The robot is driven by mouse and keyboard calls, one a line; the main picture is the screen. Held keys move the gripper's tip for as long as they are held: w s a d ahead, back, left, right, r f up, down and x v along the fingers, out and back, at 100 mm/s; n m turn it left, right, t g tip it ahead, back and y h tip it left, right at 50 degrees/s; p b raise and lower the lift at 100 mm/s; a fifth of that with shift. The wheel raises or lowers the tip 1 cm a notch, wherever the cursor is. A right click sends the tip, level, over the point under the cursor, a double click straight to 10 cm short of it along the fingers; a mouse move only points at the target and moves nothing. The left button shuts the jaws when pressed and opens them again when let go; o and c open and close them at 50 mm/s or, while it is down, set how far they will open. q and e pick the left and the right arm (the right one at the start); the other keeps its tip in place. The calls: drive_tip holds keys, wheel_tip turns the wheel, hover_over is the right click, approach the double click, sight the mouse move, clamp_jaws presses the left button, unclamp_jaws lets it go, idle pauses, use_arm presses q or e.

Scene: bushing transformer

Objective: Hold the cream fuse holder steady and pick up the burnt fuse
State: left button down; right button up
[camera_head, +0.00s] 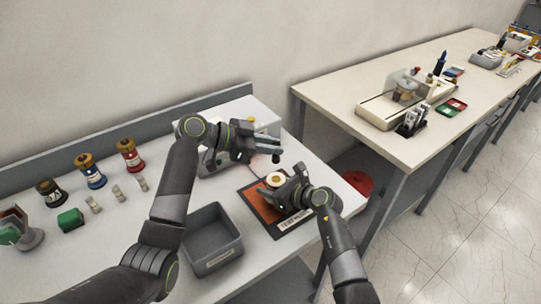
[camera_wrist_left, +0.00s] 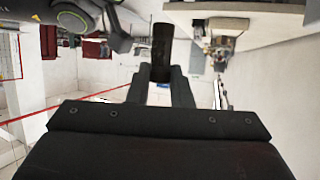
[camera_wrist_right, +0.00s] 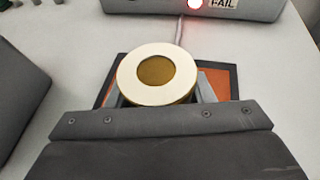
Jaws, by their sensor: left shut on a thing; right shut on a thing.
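The cream fuse holder (camera_head: 276,179) is a round ring-topped piece on the orange test mat (camera_head: 258,204). In the right wrist view the cream fuse holder (camera_wrist_right: 130,80) stands upright, its round opening showing a brown inside with no fuse in it. My right gripper (camera_head: 286,188) is shut on the holder from the near side. My left gripper (camera_head: 262,157) is shut on the burnt fuse, a dark cylinder (camera_wrist_left: 161,50), and holds it in the air above and behind the holder. The fuse is clear of the holder.
A grey open bin (camera_head: 213,243) stands left of the mat. A grey tester (camera_wrist_right: 240,12) with a lit red lamp by a FAIL label is behind the mat. Black, blue and red bushings (camera_head: 127,155) and small pale fuses (camera_head: 117,192) stand at the left. A second table (camera_head: 340,92) is at right.

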drive_tip(key=o, duration=1.2)
